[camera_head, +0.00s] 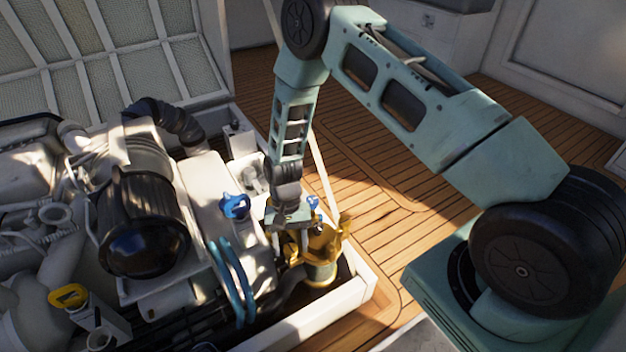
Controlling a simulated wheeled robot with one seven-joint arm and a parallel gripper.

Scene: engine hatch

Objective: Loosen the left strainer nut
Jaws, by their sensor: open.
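The brass strainer (322,262) stands upright in the front right corner of the engine hatch, its lower body showing below its cover. A brass piece like a wing nut (345,222) sticks up at its right side. My gripper (296,238) points down at the left part of the strainer top, with its jaws open. The left strainer nut cannot be made out; my gripper covers that area. I cannot tell whether the fingers touch the nut.
A blue valve handle (235,206) stands left of my gripper, and blue hoses (232,280) run below it. The engine with its black cylinder (145,225) fills the left. The white hatch rim (345,302) borders the strainer. Wooden deck (385,210) to the right is clear.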

